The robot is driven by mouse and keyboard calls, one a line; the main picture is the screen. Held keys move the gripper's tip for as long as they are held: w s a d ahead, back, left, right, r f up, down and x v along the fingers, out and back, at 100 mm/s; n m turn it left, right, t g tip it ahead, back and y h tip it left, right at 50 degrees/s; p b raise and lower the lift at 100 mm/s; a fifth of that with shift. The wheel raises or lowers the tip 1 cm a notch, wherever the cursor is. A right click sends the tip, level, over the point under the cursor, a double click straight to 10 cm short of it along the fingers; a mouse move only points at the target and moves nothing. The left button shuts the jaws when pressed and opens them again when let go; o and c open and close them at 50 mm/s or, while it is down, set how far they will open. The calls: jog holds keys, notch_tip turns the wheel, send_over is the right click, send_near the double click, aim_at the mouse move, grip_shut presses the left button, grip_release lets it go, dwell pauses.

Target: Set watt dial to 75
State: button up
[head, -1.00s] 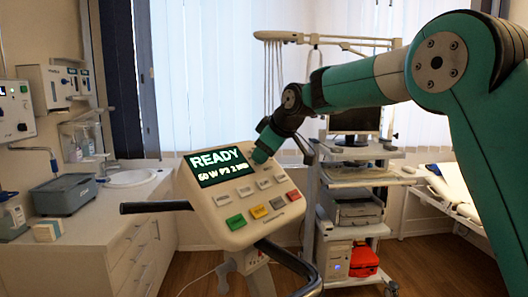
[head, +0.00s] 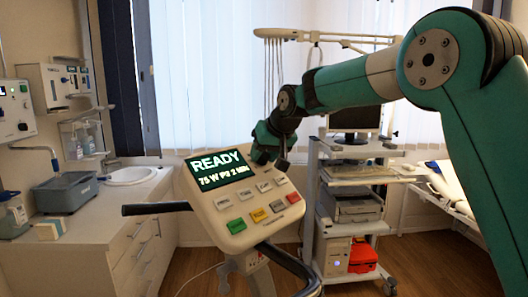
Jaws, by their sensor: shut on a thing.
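The tilted cream console (head: 212,218) stands left of centre. Its dark screen (head: 219,168) reads READY, with 75 W at the start of the line below; the rest of that line is small and blurred. My gripper (head: 262,156) is at the console's upper right, just beside the screen, and is shut at the place of the watt dial. The dial itself is hidden behind the gripper, so its pointer cannot be seen.
Below the gripper are grey buttons and a row with green (head: 236,226), yellow (head: 257,215) and red (head: 293,197) ones. A black handlebar (head: 155,208) sticks out left. A wheeled equipment cart (head: 333,160) stands behind, right.

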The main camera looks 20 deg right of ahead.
jog(key=shift+m, duration=0.5)
jog(key=o, duration=0.6)
jog(key=shift+o, duration=0.2)
jog(key=b+v, duration=0.3)
jog(key=v, duration=1.4)
jog(key=shift+s+r, duration=0.15)
jog(key=shift+r, duration=0.05)
jog(key=shift+f, duration=0.1)
jog(key=s+a+f+n+g+b, duration=0.2)
jog(key=s+a+f+n+g, duration=0.1)
jog(key=s+f, duration=1.1)
jog(key=s+a+f+n+g+y+b, duration=0.1)
jog(key=s+a+f+n+g, duration=0.3)
jog(key=s+f, duration=1.1)
jog(key=s+a+b, duration=0.1)
jog(key=s, duration=0.2)
jog(key=shift+a, duration=0.15)
